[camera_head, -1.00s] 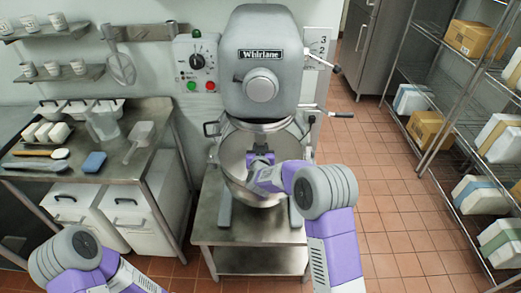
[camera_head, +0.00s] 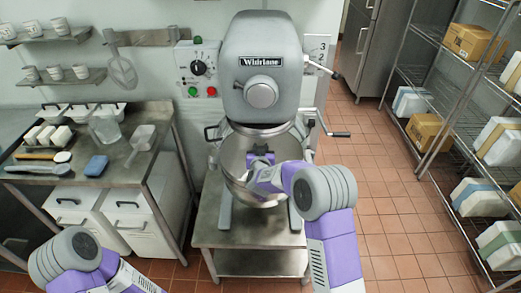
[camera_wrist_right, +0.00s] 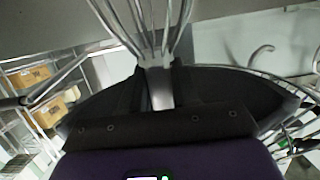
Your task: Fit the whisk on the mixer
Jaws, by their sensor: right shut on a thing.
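The mixer (camera_head: 260,50) is a large grey standing machine labelled Whirlane, with its steel bowl (camera_head: 232,160) below the head. My right gripper (camera_head: 260,158) is in front of the mixer, at the bowl's opening under the head. In the right wrist view my right gripper (camera_wrist_right: 158,88) is shut on the whisk (camera_wrist_right: 143,25), whose metal wires spread out beyond the fingers. In the head view I cannot make out the whisk, and the mixer's attachment point is hidden. My left arm shows at the lower left, but its gripper is out of view.
The mixer stands on a low steel stand (camera_head: 215,236). A wire rack (camera_head: 437,170) with boxes is at right. The tiled floor (camera_head: 385,225) between is clear.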

